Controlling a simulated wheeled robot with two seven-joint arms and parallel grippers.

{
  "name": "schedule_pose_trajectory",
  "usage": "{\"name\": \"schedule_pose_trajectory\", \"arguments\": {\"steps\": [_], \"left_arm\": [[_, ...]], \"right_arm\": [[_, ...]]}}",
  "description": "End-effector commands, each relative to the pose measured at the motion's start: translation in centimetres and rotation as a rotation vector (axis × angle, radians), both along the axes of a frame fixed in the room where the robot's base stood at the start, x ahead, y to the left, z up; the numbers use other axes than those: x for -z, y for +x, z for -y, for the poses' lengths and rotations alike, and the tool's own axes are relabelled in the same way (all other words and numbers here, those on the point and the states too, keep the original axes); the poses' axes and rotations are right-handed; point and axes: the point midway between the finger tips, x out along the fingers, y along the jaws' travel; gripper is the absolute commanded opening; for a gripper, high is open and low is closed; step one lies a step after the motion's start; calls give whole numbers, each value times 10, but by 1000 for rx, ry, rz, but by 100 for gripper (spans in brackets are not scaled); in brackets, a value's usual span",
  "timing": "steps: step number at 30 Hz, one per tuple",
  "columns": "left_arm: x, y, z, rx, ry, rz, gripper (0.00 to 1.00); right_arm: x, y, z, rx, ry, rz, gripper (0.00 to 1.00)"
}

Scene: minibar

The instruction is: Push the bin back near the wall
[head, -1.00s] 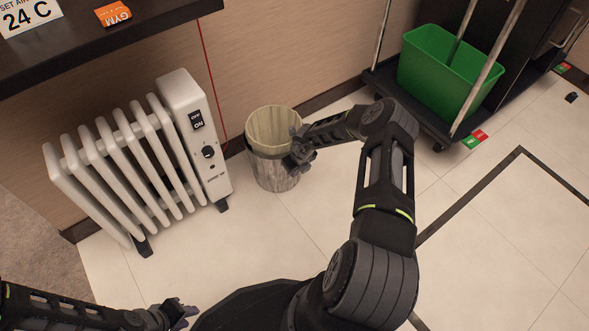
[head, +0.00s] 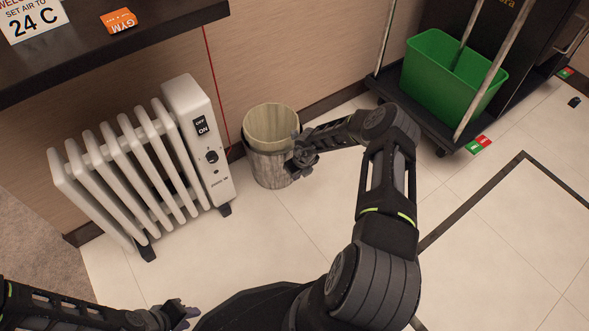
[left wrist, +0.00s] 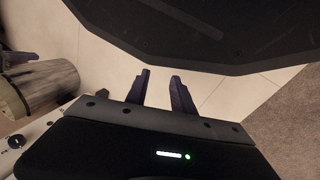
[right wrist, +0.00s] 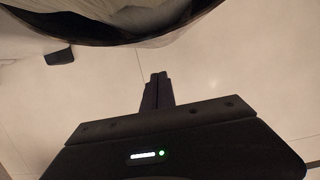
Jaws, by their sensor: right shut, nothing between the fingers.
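The bin (head: 268,167) is a small round grey-brown waste bin with a pale liner. It stands upright on the tiles in the head view, right of the white radiator and close to the wall (head: 262,60). It also shows at the left of the left wrist view (left wrist: 48,88), and its rim and liner at the top of the right wrist view (right wrist: 130,18). My right gripper (head: 299,168) is shut and empty at the bin's right front side; contact is hard to tell. My left gripper (head: 190,312) is open and empty, low at the left, away from the bin.
The white radiator (head: 140,165) stands just left of the bin. A dark counter (head: 160,22) overhangs at upper left. A cart (head: 415,118) with a green bucket (head: 445,80) stands at right. The floor in front of the bin is clear.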

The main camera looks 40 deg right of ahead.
Motion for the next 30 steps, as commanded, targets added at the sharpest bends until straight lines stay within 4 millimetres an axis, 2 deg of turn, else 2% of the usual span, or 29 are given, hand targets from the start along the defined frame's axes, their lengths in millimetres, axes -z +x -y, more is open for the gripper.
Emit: {"name": "schedule_pose_trajectory", "arguments": {"steps": [1, 6, 13, 18, 30], "left_arm": [[-11, -1, 0, 1, -1, -4, 29], [-30, -4, 1, 8, -4, -12, 29], [-45, -9, 5, 19, -11, -19, 29], [-48, -11, 7, 22, -12, -21, 29], [-47, -11, 7, 22, -14, -22, 29]], "right_arm": [[-11, -4, 0, -4, -1, 1, 0], [-51, -13, 1, -2, -1, 1, 0], [-88, -24, 0, -1, -1, 0, 0], [-97, -27, 0, -1, 0, 0, 0], [-97, -27, 0, -1, 0, 0, 0]]}}
